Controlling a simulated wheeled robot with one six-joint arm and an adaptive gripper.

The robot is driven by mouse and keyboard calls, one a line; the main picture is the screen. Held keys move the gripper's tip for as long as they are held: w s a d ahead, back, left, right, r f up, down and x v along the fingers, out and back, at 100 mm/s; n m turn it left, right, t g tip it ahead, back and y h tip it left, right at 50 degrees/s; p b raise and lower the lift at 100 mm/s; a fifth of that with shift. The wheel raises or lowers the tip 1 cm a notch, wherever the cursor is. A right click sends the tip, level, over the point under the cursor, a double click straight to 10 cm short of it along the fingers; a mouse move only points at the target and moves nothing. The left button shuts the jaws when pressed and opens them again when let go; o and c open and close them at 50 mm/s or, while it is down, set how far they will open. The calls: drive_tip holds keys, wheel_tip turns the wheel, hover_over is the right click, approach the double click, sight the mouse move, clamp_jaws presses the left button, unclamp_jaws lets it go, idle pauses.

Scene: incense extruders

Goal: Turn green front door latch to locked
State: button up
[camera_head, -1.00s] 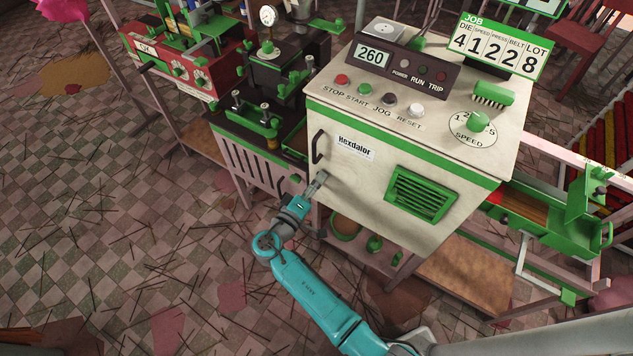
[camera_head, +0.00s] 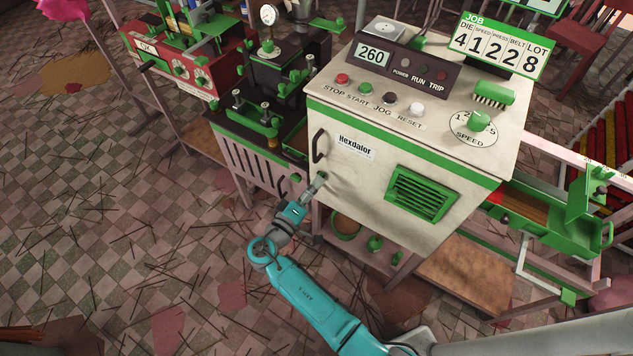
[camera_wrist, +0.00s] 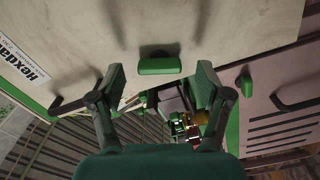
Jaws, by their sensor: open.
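The green latch (camera_wrist: 160,65) is a short bar on the front of the cream Hexdalor cabinet (camera_head: 380,185). In the wrist view it lies crosswise in the picture, with the two fingertips apart on either side of it. My gripper (camera_wrist: 160,75) is open, and I see no finger touching the latch. In the head view my gripper (camera_head: 318,183) is at the lower left of the cabinet door, below the black handle, and mostly hides the latch there. How far the fingertips are from the door is hard to tell.
A black door handle (camera_head: 318,146) is above my gripper. The neighbouring machine has its own green latch (camera_wrist: 245,84) and dark handle (camera_wrist: 297,100) close by. A green vent (camera_head: 420,193) is to the right. The tiled floor at left is open, with scattered sticks.

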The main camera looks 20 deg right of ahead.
drive_tip(key=v, duration=0.9)
drive_tip(key=shift+s+a, duration=0.25)
drive_tip(key=shift+a, duration=0.05)
drive_tip(key=s+d+f+n+y, duration=0.4)
drive_tip(key=s+d+f+y, duration=0.5)
drive_tip(key=s+f, duration=0.4)
drive_tip(key=s+d+f+g+y, duration=0.1)
drive_tip(key=s+d+y, duration=0.1)
drive_tip(key=s, duration=0.5)
drive_tip(key=s+a+r+m+t+y, duration=0.2)
drive_tip(key=s+r+m+y, duration=0.15)
drive_tip(key=s+r, duration=0.7)
drive_tip(key=s+r+m+t, duration=0.1)
drive_tip(key=s+r, duration=0.1)
drive_tip(key=r, duration=0.5)
drive_tip(key=s+r+m+t, duration=0.2)
drive_tip(key=s+r, duration=0.1)
drive_tip(key=r, duration=0.5)
drive_tip(key=shift+s+r, duration=0.15)
drive_tip(key=shift+s, duration=0.1)
